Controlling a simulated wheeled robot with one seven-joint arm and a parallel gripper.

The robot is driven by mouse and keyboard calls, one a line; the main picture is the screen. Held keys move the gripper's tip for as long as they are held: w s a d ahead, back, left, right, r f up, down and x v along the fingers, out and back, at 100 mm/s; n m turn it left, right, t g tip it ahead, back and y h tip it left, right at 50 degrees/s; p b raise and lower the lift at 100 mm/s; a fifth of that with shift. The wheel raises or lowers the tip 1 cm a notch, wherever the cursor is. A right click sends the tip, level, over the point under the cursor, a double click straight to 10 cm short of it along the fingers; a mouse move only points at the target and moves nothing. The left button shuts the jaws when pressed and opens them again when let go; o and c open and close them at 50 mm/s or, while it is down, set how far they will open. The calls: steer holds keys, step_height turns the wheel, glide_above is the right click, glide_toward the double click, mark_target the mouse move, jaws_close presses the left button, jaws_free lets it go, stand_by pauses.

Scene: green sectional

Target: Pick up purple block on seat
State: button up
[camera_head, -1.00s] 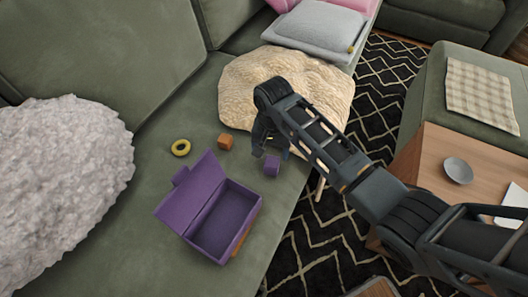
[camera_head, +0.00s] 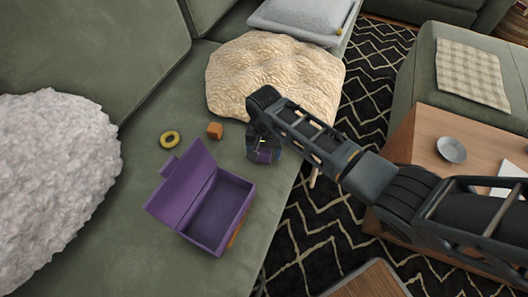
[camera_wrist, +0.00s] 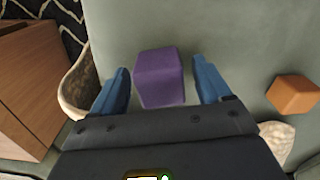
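The purple block (camera_wrist: 160,78) lies on the green seat, between the two blue fingers of my gripper (camera_wrist: 164,88) in the wrist view. A gap shows on each side of the block, so my gripper is open around it and not closed on it. In the head view my gripper (camera_head: 262,148) is low over the seat's front edge, and the purple block (camera_head: 264,156) is partly hidden by the fingers.
An open purple box (camera_head: 218,213) stands left of my gripper. An orange cube (camera_head: 215,130) and a yellow ring (camera_head: 169,139) lie on the seat behind it. A cream cushion (camera_head: 275,75) is just behind my gripper. A wooden table (camera_head: 425,135) stands at right.

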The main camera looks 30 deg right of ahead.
steer(key=c, duration=1)
